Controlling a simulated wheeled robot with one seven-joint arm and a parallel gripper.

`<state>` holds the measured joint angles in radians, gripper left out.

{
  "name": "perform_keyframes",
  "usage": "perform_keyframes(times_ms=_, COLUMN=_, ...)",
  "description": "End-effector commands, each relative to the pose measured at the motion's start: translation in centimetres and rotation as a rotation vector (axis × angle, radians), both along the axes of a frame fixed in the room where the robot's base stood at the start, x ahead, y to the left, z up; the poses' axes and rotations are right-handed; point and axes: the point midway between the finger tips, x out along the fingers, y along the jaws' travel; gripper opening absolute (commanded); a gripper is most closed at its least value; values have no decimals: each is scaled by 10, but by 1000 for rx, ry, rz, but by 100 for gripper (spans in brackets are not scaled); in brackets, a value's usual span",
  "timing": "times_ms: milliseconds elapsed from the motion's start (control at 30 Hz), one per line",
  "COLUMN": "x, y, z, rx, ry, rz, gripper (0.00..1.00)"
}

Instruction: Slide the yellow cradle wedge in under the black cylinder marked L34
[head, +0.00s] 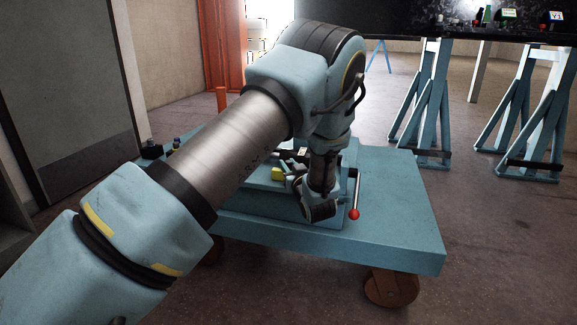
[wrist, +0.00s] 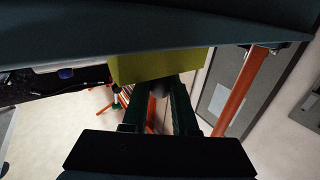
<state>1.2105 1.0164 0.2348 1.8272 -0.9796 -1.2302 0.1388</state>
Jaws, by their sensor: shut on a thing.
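The yellow cradle wedge (head: 278,174) shows as a small yellow block on the teal cart, just left of my gripper (head: 294,181). In the wrist view the yellow wedge (wrist: 160,66) spans the tips of my two dark fingers. My gripper (wrist: 158,88) is shut on it. A dark part with a small pale label (head: 302,152) lies just behind the wedge in the head view. The label is too small to read, so I cannot tell whether this is the cylinder marked L34. My arm hides much of this area.
The teal cart (head: 405,215) has a raised block in its middle and a lever with a red knob (head: 354,214) at right. Small dark items (head: 152,150) stand at its left back corner. A black-topped bench (head: 410,20) on teal trestles is behind. The cart's right side is clear.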

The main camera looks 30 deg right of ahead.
Motion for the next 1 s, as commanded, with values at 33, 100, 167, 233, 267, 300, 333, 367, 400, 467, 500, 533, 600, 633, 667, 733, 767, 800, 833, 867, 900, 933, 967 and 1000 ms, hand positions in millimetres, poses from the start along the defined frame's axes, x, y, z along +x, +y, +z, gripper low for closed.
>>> perform_keyframes(times_ms=33, x=0, y=0, z=0, rx=0, ry=1, rz=0, gripper=0)
perform_keyframes(times_ms=100, x=0, y=0, z=0, rx=0, ry=1, rz=0, gripper=0)
perform_keyframes(times_ms=167, x=0, y=0, z=0, rx=0, ry=1, rz=0, gripper=0)
perform_keyframes(times_ms=233, x=2, y=-2, z=-1, rx=-1, ry=1, rz=0, gripper=0)
perform_keyframes(times_ms=267, x=3, y=-3, z=-1, rx=-1, ry=1, rz=0, gripper=0)
perform_keyframes(times_ms=300, x=6, y=-6, z=-1, rx=-1, ry=1, rz=0, gripper=0)
perform_keyframes(times_ms=333, x=9, y=-9, z=-1, rx=-1, ry=1, rz=0, gripper=0)
perform_keyframes(times_ms=367, x=12, y=-12, z=-1, rx=-1, ry=1, rz=0, gripper=0)
perform_keyframes(times_ms=400, x=16, y=-15, z=-1, rx=-2, ry=0, rz=0, gripper=0)
perform_keyframes(times_ms=467, x=19, y=-18, z=-1, rx=0, ry=1, rz=0, gripper=0)
perform_keyframes(times_ms=500, x=20, y=-19, z=-1, rx=0, ry=1, rz=-1, gripper=0)
perform_keyframes(times_ms=533, x=20, y=-19, z=-1, rx=1, ry=2, rz=-1, gripper=0)
perform_keyframes(times_ms=600, x=20, y=-19, z=-1, rx=1, ry=2, rz=-1, gripper=0)
perform_keyframes(times_ms=633, x=20, y=-19, z=-1, rx=1, ry=2, rz=-1, gripper=0)
perform_keyframes(times_ms=667, x=20, y=-19, z=-1, rx=1, ry=2, rz=-1, gripper=0)
perform_keyframes(times_ms=733, x=19, y=-19, z=-1, rx=1, ry=2, rz=-1, gripper=29)
perform_keyframes(times_ms=767, x=19, y=-19, z=-1, rx=1, ry=2, rz=-1, gripper=32)
perform_keyframes(times_ms=800, x=19, y=-19, z=-1, rx=1, ry=2, rz=-1, gripper=37)
perform_keyframes(times_ms=833, x=19, y=-19, z=-1, rx=1, ry=2, rz=-1, gripper=40)
perform_keyframes(times_ms=867, x=19, y=-19, z=-1, rx=1, ry=2, rz=-1, gripper=44)
perform_keyframes(times_ms=900, x=19, y=-19, z=-1, rx=1, ry=1, rz=-1, gripper=48)
perform_keyframes(times_ms=933, x=19, y=-19, z=-1, rx=1, ry=1, rz=-1, gripper=51)
perform_keyframes(times_ms=967, x=19, y=-19, z=-1, rx=1, ry=1, rz=0, gripper=55)
perform_keyframes(times_ms=1000, x=19, y=-18, z=0, rx=0, ry=1, rz=0, gripper=57)
